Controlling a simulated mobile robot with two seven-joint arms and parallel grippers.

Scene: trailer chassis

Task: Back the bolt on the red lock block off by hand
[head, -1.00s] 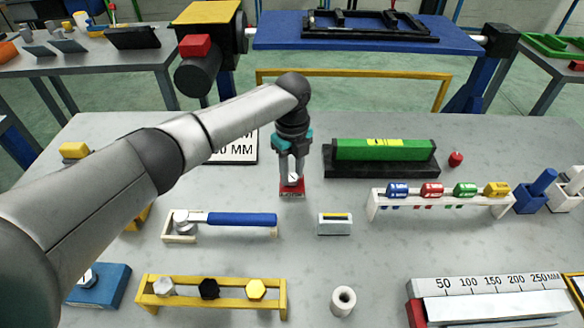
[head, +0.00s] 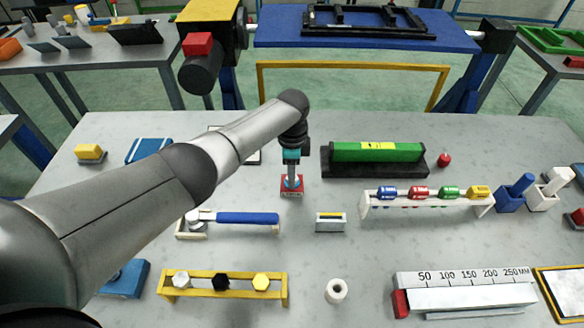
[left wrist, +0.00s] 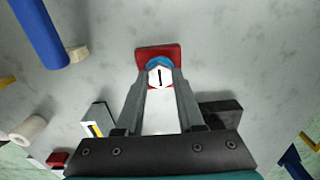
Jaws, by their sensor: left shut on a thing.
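The red lock block (head: 291,190) sits on the grey table, below my left gripper; it also shows in the left wrist view (left wrist: 146,54). The bolt (left wrist: 160,76) on it has a white hex head with a black mark, with a blue ring around its base. My left gripper (head: 292,180) points down over the block, its two fingers closed on either side of the bolt head; in the left wrist view the fingertips (left wrist: 160,80) flank it. In the head view the bolt is mostly hidden by the gripper. My right gripper is not in view.
A blue-handled wrench (head: 240,217) lies left of the block. A small grey block with a yellow stripe (head: 331,222) stands front right. A green level (head: 376,152) in a black holder lies behind right. A yellow bolt rack (head: 222,297) is in front.

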